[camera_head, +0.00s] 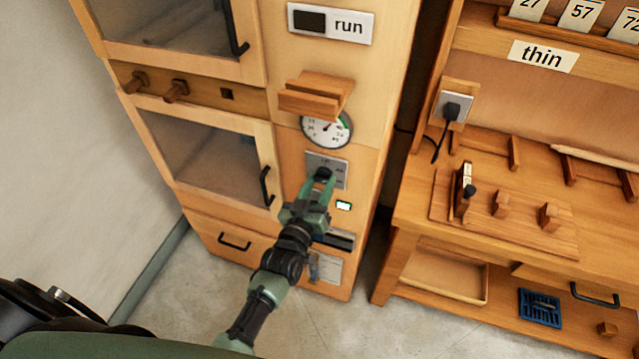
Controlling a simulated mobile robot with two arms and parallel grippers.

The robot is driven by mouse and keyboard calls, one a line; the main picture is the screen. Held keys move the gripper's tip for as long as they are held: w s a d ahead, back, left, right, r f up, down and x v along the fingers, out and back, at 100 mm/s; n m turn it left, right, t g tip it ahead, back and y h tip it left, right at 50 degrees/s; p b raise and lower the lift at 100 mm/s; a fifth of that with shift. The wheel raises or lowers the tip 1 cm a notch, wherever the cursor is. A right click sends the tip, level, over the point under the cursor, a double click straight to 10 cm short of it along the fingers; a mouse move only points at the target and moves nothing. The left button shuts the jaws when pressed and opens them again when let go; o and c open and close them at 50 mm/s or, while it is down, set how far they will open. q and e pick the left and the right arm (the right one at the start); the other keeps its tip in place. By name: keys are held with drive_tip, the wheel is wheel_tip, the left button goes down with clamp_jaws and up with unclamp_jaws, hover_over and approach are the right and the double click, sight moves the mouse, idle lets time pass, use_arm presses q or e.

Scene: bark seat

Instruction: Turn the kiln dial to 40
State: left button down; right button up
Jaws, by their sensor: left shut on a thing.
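The kiln (225,170) is a tall wooden cabinet with glass-fronted doors. Its dial (322,174) is a dark knob on a grey plate (341,172), below a round white gauge (325,131). My left gripper (321,184) is at the plate, shut on the dial. The gripper's fingers cover part of the knob and of the plate's markings, so I cannot read the dial's setting. A small lit green display (344,206) is just right of the gripper. My right gripper is not in view.
A wooden ledge (312,98) juts out above the gauge, below a "run" sign (331,24). Black door handles (266,187) stick out left of the dial. A workbench (500,215) stands to the right. Grey floor (345,325) is open in front.

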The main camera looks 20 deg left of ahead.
use_arm(q)
drive_tip(key=shift+n, duration=1.2)
drive_tip(key=c, duration=0.8)
unclamp_jaws()
drive_tip(key=shift+c, duration=0.2)
drive_tip(key=s+b, duration=0.1)
drive_tip(key=s, duration=0.6)
drive_tip(key=shift+s+a, duration=0.15)
drive_tip(key=shift+s, duration=0.25)
